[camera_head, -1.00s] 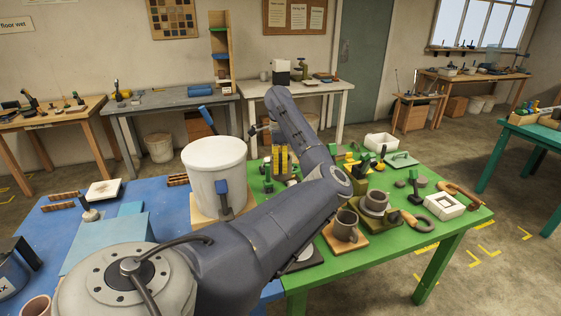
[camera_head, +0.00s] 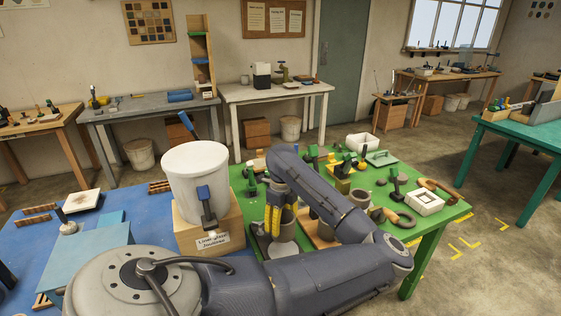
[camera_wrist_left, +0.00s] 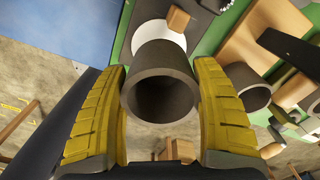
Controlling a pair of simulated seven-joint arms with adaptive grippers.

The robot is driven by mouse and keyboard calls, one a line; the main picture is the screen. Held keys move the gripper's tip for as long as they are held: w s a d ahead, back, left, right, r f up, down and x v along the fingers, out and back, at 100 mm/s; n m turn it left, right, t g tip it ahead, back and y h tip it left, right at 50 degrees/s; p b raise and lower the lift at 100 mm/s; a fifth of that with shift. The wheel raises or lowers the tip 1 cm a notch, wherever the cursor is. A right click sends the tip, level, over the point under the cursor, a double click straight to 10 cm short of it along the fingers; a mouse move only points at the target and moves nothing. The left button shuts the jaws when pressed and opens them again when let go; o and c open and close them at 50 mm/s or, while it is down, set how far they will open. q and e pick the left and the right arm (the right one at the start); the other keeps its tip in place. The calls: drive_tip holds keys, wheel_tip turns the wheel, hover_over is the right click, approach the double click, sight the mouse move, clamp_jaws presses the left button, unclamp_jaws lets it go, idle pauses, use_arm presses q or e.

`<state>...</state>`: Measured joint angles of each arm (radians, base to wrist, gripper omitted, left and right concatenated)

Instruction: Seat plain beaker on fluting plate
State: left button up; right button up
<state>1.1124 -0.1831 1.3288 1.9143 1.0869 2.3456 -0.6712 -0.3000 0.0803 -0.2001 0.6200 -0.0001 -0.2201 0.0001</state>
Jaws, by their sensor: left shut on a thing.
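My left gripper (camera_head: 274,218), with yellow fingers, is shut on a dark grey, handleless beaker (camera_wrist_left: 160,90). In the left wrist view the beaker lies between both fingers, its open rim toward the camera. A round white disc (camera_wrist_left: 158,38), which I take for the fluting plate, shows beyond its far end. In the head view this pale disc (camera_head: 284,249) lies on a dark board just below the gripper. The beaker appears above the disc; I cannot tell whether they touch. My right gripper is not in view.
A white bucket (camera_head: 194,170) on a labelled wooden block stands close left of the gripper. My arm partly hides cups on wooden boards to the right.

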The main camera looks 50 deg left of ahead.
use_arm(q)
drive_tip(key=shift+s+d+f, duration=0.1)
drive_tip(key=shift+d+f, duration=0.05)
drive_tip(key=shift+d, duration=0.05)
drive_tip(key=shift+f, duration=0.1)
drive_tip(key=shift+f, duration=1.85)
drive_tip(key=shift+f, duration=1.6)
idle(3.2)
drive_tip(key=o, duration=1.2)
drive_tip(key=shift+r, duration=0.3)
